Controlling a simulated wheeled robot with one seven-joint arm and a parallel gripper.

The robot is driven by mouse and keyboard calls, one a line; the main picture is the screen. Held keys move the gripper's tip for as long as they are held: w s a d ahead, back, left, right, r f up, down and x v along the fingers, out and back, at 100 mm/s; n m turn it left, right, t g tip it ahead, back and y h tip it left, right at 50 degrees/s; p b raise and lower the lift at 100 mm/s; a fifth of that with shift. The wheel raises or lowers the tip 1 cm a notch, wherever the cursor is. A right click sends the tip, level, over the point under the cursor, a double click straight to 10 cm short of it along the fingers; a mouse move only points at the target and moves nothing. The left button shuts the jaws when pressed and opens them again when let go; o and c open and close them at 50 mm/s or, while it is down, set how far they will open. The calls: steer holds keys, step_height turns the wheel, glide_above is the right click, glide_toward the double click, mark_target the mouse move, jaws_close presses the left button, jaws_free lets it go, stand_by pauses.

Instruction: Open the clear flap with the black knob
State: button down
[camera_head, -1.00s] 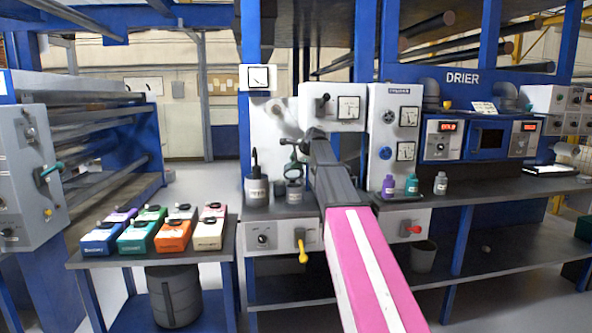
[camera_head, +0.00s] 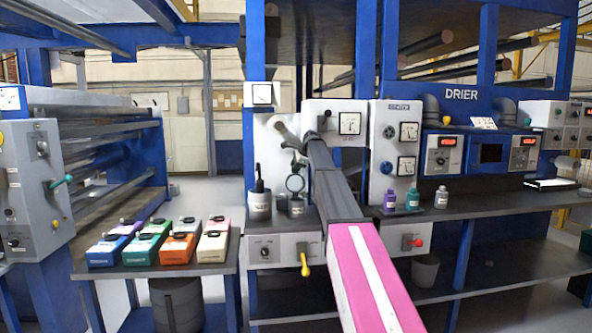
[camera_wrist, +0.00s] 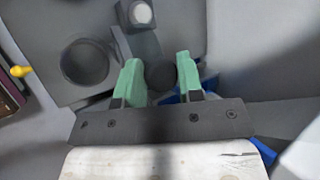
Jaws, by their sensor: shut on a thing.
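In the wrist view, a round black knob (camera_wrist: 160,74) sits between the two green fingertips of my gripper (camera_wrist: 159,80), which are closed on it from both sides. In the head view, my gripper (camera_head: 297,160) is small and dark at the end of my arm, in front of the grey machine panel (camera_head: 336,120). The knob is hard to make out there. The clear flap cannot be told apart from the pale panel behind it, so its angle is unclear.
Below the gripper, two small pots (camera_head: 260,204) stand on the machine's ledge. A yellow handle (camera_head: 304,262) hangs from the lower panel. Coloured boxes (camera_head: 165,242) fill the left table.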

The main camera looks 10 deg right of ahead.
steer(key=shift+w+f, duration=0.4)
steer(key=shift+f, duration=0.25)
steer(key=c, duration=0.8)
jaws_free()
steer(key=shift+s+a, duration=0.1)
steer(key=shift+c, duration=0.2)
steer(key=shift+o, duration=0.3)
steer(key=w+v, duration=0.1)
steer(key=v, duration=1)
steer(key=shift+s+r, duration=0.2)
steer(key=shift+r, duration=0.35)
